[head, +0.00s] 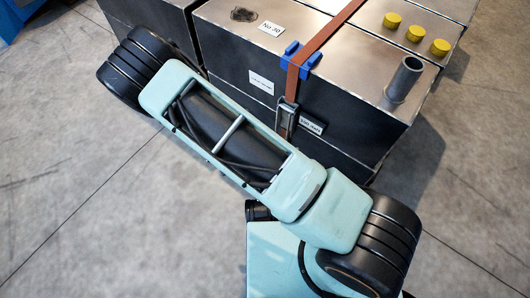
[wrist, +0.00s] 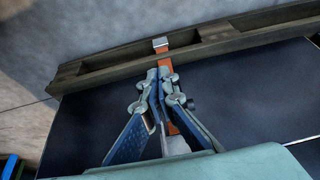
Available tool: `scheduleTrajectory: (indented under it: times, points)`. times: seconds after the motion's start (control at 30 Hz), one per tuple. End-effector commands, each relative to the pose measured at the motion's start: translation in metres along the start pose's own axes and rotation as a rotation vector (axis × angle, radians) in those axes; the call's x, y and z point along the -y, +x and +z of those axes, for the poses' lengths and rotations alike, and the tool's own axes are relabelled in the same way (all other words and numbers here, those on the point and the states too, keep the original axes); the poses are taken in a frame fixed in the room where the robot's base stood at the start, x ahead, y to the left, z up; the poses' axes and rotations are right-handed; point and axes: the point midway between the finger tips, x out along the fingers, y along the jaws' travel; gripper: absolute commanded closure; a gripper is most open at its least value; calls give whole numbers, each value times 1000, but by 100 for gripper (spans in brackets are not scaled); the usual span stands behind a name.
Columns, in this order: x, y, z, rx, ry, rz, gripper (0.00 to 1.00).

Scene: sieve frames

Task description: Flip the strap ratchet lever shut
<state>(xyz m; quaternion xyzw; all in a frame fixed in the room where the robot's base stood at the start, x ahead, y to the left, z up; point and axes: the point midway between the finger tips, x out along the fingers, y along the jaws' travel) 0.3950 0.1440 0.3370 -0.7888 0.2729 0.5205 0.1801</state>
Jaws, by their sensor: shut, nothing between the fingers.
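An orange strap (head: 315,47) runs over the top of a dark metal box (head: 245,65) and down its front face. The metal ratchet (head: 287,117) sits on the strap on that front face, partly behind my arm; I cannot tell its lever's angle. In the wrist view the strap (wrist: 166,72) runs down behind my gripper to a bright metal end piece (wrist: 161,44) at a dark rail. My gripper (wrist: 159,82) is shut and empty, in front of the strap; contact cannot be told. The head view does not show my gripper.
Blue corner guards (head: 300,58) sit under the strap at the box edge. A grey pipe stub (head: 405,78) and yellow caps (head: 416,33) stand on the box top. The dark rail (wrist: 235,42) runs along the box base. Concrete floor (head: 70,170) is clear at left.

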Motion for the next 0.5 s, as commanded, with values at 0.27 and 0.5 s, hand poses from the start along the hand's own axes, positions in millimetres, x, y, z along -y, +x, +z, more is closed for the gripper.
scheduleTrajectory:
  times: [0.27,0.5]
  points:
    - [0,-31,35,-1,-3,0,100]
    - [-1,-38,46,0,1,1,100]
